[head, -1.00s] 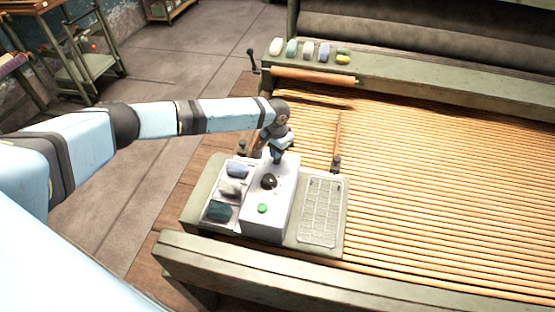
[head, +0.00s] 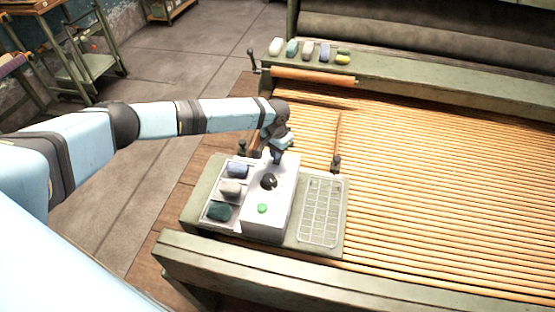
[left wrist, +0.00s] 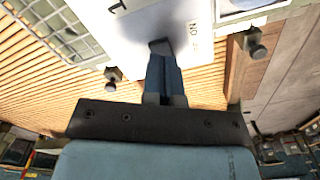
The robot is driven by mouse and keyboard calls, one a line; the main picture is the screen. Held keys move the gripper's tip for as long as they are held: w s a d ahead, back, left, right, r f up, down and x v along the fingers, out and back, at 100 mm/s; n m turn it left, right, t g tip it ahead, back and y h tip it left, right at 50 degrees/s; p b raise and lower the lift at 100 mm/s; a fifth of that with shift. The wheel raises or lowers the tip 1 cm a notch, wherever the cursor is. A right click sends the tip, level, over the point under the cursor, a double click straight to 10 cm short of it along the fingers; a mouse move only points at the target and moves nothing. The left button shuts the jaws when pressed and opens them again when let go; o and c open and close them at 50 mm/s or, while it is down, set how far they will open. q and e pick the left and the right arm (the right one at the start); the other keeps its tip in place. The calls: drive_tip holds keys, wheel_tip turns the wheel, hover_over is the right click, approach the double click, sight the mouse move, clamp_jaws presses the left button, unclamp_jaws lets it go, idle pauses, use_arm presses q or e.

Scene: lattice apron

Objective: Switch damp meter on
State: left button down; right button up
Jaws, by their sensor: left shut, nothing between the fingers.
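The damp meter (head: 258,224) looks to be the white box on the green apron ledge, with a round black knob (head: 268,181) and a green round spot (head: 262,208) on top. My left gripper (head: 276,158) is shut and empty, pointing down at the far end of the box's top. In the left wrist view its closed blue fingers (left wrist: 163,70) reach the white top (left wrist: 130,30), beside printed letters. A small dark piece (left wrist: 160,46) shows at the fingertips; I cannot tell whether it is a switch or whether they touch it. My right gripper is out of view.
Short dark posts (head: 336,163) stand near the ledge's far corners. Wooden slats (head: 440,190) spread to the right.

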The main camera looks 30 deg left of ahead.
sight(277, 161)
use_arm(q)
drive_tip(key=shift+f+b, duration=0.4)
drive_tip(key=shift+f, duration=0.7)
idle(0.6)
drive_tip(key=shift+s+f, duration=0.1)
drive_tip(key=shift+f, duration=0.15)
wheel_tip(277, 161, up, 2)
drive_tip(key=shift+p, duration=1.05)
wheel_tip(277, 161, up, 3)
drive_tip(key=p, duration=0.2)
drive_tip(key=shift+f+p, duration=0.15)
drive_tip(key=shift+p, duration=0.2)
wheel_tip(277, 161, up, 2)
drive_tip(key=p, duration=0.2)
drive_tip(key=shift+r+p, duration=0.2)
drive_tip(key=shift+p, duration=0.1)
drive_tip(key=shift+f, duration=0.1)
